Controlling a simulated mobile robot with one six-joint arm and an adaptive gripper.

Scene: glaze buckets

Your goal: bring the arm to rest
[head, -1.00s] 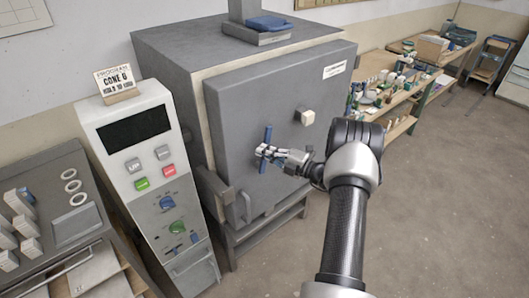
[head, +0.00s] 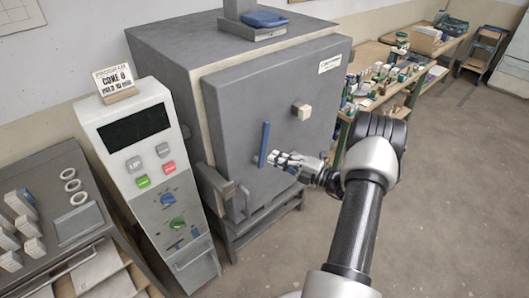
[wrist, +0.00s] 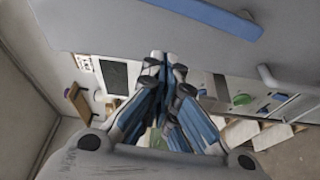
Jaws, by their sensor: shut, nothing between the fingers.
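My gripper (head: 272,160) is in front of the grey kiln door (head: 240,110), just right of its blue handle (head: 264,145). It looks apart from the handle, with no object in it. In the wrist view my gripper (wrist: 162,58) has its fingertips together and empty. The blue handle (wrist: 210,14) crosses the top of that view, clear of the fingers. The kiln door looks closed in the head view.
A control panel (head: 150,150) with a dark display stands left of the kiln. A side table (head: 55,225) is at far left. A cluttered workbench (head: 400,85) stands behind right. Open floor (head: 450,200) lies to the right.

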